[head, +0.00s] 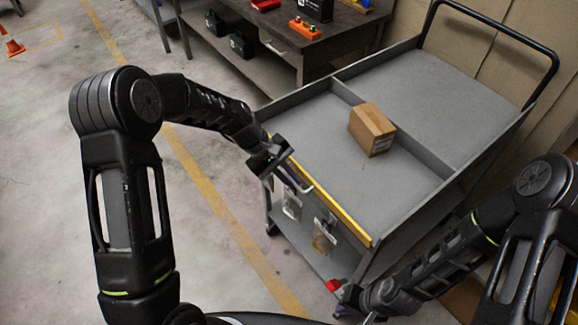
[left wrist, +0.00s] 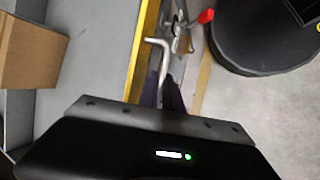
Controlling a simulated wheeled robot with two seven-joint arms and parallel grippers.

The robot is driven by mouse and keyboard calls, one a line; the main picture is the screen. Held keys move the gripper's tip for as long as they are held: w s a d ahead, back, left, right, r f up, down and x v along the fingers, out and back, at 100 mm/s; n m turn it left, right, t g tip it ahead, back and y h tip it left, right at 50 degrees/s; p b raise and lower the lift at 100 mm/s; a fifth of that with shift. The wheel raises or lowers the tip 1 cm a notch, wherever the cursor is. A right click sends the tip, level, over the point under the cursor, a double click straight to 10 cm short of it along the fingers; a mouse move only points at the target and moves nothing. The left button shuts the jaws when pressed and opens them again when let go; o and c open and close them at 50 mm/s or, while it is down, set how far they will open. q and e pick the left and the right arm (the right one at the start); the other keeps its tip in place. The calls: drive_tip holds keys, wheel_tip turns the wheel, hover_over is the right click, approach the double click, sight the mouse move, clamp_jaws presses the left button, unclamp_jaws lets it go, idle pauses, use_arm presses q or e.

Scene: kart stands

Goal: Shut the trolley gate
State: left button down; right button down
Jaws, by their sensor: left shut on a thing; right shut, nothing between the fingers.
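The grey trolley (head: 425,92) stands on the right in the head view. Its near side has a gate (head: 335,208) with a yellow top edge, which also shows in the left wrist view (left wrist: 143,50). The gate looks upright along the deck's edge. My left gripper (head: 277,168) is at the far end of the gate, shut on a bent pale metal rod (left wrist: 163,62) beside the yellow edge. Its fingers partly hide the rod. My right gripper (head: 352,303) is low by the trolley's near corner, shut and empty, partly hidden.
A cardboard box (head: 371,130) sits on the trolley deck, away from the gate. A red piece (head: 334,285) is low at the near corner. A workbench (head: 300,42) stands behind the trolley.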

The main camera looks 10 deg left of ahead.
use_arm(q)
drive_tip(key=shift+w+d+r+n+g+y+p, duration=0.2)
drive_tip(key=shift+g+y+p, duration=0.25)
drive_tip(key=shift+p, duration=0.25)
drive_tip(key=shift+w+d+r+n+g+y+p, duration=0.1)
drive_tip(key=shift+w+r+g+y+p, duration=0.1)
drive_tip(key=shift+g+y+p, duration=0.35)
use_arm(e)
drive_tip(key=shift+s+d+r, duration=0.1)
drive_tip(key=shift+s+r, duration=0.05)
drive_tip(key=shift+r, duration=0.75)
drive_tip(key=shift+s+d+r, duration=0.1)
drive_tip(key=shift+r, duration=0.8)
use_arm(q)
drive_tip(key=shift+s, duration=0.1)
drive_tip(key=c, duration=1.8)
unclamp_jaws()
drive_tip(key=shift+r, duration=0.1)
use_arm(e)
drive_tip(key=shift+f, duration=0.1)
